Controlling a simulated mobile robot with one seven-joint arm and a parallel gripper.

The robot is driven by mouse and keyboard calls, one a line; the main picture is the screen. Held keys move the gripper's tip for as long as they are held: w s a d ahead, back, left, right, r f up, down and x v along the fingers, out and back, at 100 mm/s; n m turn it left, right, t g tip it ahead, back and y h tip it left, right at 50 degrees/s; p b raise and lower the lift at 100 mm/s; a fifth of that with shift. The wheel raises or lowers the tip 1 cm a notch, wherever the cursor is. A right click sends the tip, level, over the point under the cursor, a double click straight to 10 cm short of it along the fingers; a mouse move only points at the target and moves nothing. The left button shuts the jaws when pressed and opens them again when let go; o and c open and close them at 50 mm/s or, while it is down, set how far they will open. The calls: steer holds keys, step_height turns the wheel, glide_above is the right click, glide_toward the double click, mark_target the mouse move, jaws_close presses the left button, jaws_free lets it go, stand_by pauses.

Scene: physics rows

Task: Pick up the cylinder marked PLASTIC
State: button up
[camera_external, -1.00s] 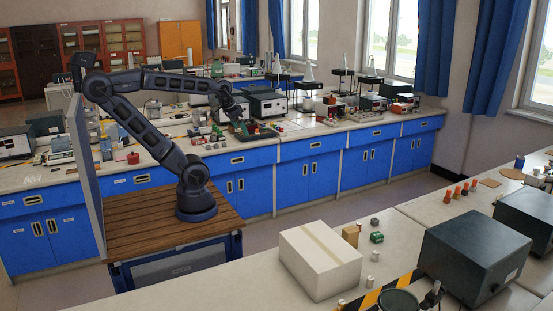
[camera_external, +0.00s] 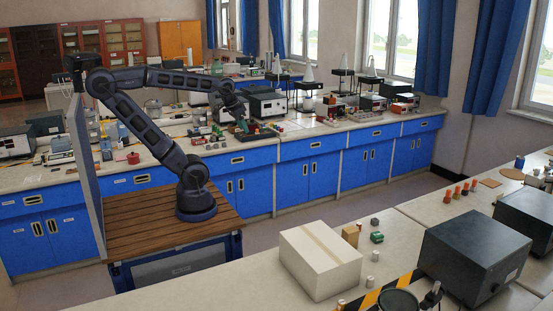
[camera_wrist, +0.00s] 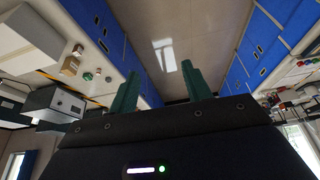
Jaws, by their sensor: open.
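My gripper (camera_external: 243,126) is raised in front of the far blue bench at the end of my outstretched arm. In the wrist view its two green fingers (camera_wrist: 160,88) stand apart with nothing between them. No PLASTIC marking can be read in any view. Small grey cylinders stand on the near bench: one (camera_external: 374,222) behind the green part and one (camera_external: 375,255) beside the white box. Several orange-red cylinders (camera_external: 465,190) stand farther right on that bench. Which one is marked PLASTIC I cannot tell. My gripper is far from all of these.
The near bench (camera_external: 420,211) holds a white box (camera_external: 320,262), a tan block (camera_external: 351,235), a green part (camera_external: 376,237) and dark instrument cases (camera_external: 475,255). Crowded equipment lines the far bench. Open floor (camera_external: 270,232) lies between the benches.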

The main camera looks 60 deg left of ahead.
steer(key=w+d+r+m+g, duration=0.2)
steer(key=w+d+r+m, duration=0.15)
steer(key=w+d, duration=1.1)
steer(key=w+d+f+m+h, duration=0.1)
steer(key=w+d+f+m, duration=0.15)
steer(key=w+d, duration=0.45)
steer(key=w+d+f+m, duration=0.2)
steer(key=w+d+f, duration=0.15)
steer(key=d, duration=0.75)
steer(key=m+g+y, duration=0.1)
steer(key=m+g, duration=0.2)
steer(key=m, duration=0.4)
glide_above(371, 278)
step_height(371, 278, down, 26)
step_height(371, 278, down, 6)
steer(key=shift+a+r, duration=0.1)
steer(key=shift+a, duration=0.05)
steer(key=shift+f, duration=2.6)
